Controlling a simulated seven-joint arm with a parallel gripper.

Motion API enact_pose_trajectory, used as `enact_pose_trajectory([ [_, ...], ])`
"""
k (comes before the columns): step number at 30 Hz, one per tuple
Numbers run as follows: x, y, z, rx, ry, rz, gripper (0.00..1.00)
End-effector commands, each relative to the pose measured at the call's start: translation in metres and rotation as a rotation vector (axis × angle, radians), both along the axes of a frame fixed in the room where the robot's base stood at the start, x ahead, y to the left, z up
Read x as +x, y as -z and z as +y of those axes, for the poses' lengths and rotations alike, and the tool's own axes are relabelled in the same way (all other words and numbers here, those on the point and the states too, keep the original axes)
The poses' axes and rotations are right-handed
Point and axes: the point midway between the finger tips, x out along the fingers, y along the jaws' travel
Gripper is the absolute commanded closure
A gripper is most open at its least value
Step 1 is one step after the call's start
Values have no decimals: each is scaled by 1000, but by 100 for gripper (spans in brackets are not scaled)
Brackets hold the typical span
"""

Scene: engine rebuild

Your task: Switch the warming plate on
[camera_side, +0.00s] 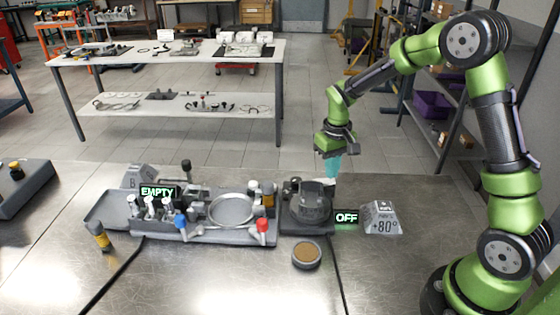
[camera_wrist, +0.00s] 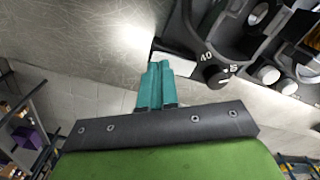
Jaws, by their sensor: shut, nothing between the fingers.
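The warming plate (camera_side: 308,219) is a dark grey unit with a round raised part on top, right of the middle of the metal table in the side view. A sign reading OFF (camera_side: 346,217) stands at its right. My gripper (camera_side: 331,178) has teal fingers, shut and empty, pointing down at the plate's back right corner. In the wrist view the fingertips (camera_wrist: 159,64) are close beside a pale block (camera_wrist: 174,64) at the edge of a dark unit with a black knob (camera_wrist: 216,76) marked 40 and 15. Whether they touch it I cannot tell.
A grey tray (camera_side: 105,213) with fittings and an EMPTY sign (camera_side: 158,192) lies left of the plate. A round brown-topped tin (camera_side: 306,254) stands in front, and a block marked +80° (camera_side: 383,220) at right. Black cables cross the front table.

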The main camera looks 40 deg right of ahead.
Motion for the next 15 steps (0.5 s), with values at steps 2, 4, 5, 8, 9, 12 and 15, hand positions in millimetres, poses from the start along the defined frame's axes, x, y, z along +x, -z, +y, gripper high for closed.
enact_pose_trajectory([
  [2, 0, 2, 0, 0, 0, 1, 100],
  [4, 0, 3, 0, 0, 0, 1, 100],
  [5, 0, 3, 0, 0, 0, 1, 100],
  [8, 0, 5, 0, 0, 0, 0, 100],
  [9, 0, 5, 0, 0, 0, 0, 100],
  [12, 0, 7, 0, 0, 0, 0, 100],
  [15, 0, 8, 0, 0, 0, 1, 100],
])
